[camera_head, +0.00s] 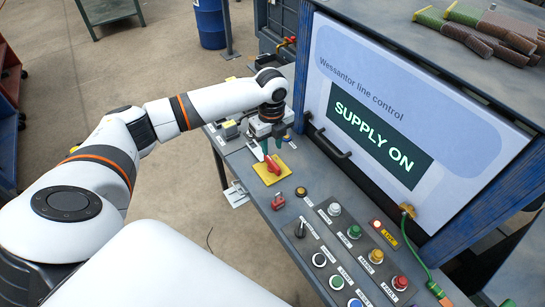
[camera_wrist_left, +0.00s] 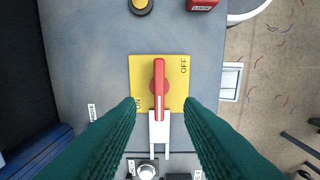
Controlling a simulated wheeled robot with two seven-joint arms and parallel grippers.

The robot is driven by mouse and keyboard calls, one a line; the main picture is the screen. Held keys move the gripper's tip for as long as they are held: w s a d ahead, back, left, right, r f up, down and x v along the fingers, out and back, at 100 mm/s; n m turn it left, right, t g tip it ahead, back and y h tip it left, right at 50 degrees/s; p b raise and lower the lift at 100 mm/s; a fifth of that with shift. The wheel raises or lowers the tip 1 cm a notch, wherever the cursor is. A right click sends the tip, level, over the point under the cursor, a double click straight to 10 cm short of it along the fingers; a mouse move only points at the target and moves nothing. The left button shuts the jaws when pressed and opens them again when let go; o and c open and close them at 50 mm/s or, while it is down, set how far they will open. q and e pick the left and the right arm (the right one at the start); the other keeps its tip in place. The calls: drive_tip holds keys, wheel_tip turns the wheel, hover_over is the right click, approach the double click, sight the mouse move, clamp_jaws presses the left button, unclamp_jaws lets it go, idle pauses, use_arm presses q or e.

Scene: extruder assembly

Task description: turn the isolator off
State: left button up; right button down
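The isolator is a red rotary handle (camera_head: 272,164) on a yellow plate (camera_head: 264,177) on the console top. In the left wrist view the handle (camera_wrist_left: 158,84) lies lengthwise up the picture, with a white line on its lower part. The plate (camera_wrist_left: 140,70) reads ON at left and OFF at right. My left gripper (camera_head: 274,146) is above the handle. In the left wrist view its green fingers (camera_wrist_left: 160,106) are open, one either side of the handle and apart from it. The screen (camera_head: 375,140) reads SUPPLY ON. My right gripper is not in view.
A panel of buttons and lamps (camera_head: 365,255) lies right of the isolator. A small red switch (camera_head: 278,201) and an orange button (camera_head: 301,191) sit near the plate. A black handle (camera_head: 333,144) stands out below the screen. A green cable (camera_head: 413,247) runs at right.

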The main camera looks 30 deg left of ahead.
sight(272, 161)
use_arm(q)
wheel_tip(272, 161, down, 7)
drive_tip(key=shift+r, duration=0.2)
clamp_jaws()
